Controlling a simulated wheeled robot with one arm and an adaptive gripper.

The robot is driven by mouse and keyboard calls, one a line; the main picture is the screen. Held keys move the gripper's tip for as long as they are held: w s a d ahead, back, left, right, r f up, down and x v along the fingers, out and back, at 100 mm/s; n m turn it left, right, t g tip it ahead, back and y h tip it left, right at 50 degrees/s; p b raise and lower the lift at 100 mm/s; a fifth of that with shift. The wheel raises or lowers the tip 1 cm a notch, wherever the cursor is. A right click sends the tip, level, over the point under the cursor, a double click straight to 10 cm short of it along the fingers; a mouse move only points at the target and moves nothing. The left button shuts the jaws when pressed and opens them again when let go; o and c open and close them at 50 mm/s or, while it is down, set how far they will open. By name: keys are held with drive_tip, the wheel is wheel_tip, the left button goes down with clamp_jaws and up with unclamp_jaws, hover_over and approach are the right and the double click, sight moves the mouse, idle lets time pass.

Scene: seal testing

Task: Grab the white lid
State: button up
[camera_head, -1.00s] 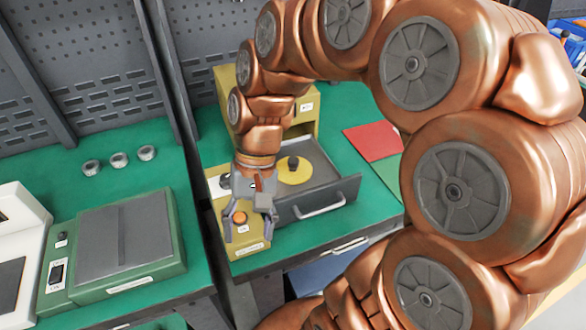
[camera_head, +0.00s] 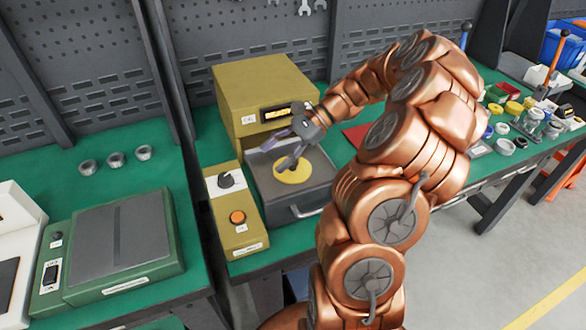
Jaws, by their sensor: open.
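I cannot make out for sure which thing is the white lid. Several small round pieces, one with a whitish top (camera_head: 502,128), stand among the parts on the bench at the right. My gripper (camera_head: 273,155) is open, over the grey drawer (camera_head: 262,195) of the yellow machine (camera_head: 243,85). A yellow disc (camera_head: 298,174) lies in the drawer under my fingers. I cannot tell whether anything stands between the fingers.
A yellow control box (camera_head: 242,243) with an orange button stands left of the drawer. Further left are a green device (camera_head: 120,245) and several metal rings (camera_head: 116,159). My arm hides part of the bench right of the machine.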

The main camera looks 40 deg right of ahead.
sight(311, 167)
drive_tip(key=d+f+m+t, duration=0.1)
drive_tip(key=d+f+m, duration=0.1)
drive_tip(key=d, duration=0.2)
drive_tip(key=d+f+m+t, duration=0.2)
drive_tip(key=d, duration=0.3)
drive_tip(key=s+d+f+m+t, duration=0.1)
drive_tip(key=d+f+m, duration=0.1)
drive_tip(key=d, duration=0.2)
drive_tip(key=shift+d+f+m+t, duration=0.15)
drive_tip(key=shift+f+m+t, duration=0.15)
drive_tip(key=shift+f+m, duration=0.1)
drive_tip(key=shift+x, duration=1.15)
drive_tip(key=w+a, duration=0.1)
drive_tip(key=a+p, duration=0.1)
drive_tip(key=w+a, duration=0.1)
drive_tip(key=a, duration=0.1)
drive_tip(key=shift+w+f, duration=0.25)
drive_tip(key=shift+w, duration=0.05)
drive_tip(key=shift+w+a+f, duration=0.15)
drive_tip(key=shift+a+f, duration=0.05)
drive_tip(key=shift+a, duration=0.05)
drive_tip(key=shift+c, duration=0.3)
clamp_jaws()
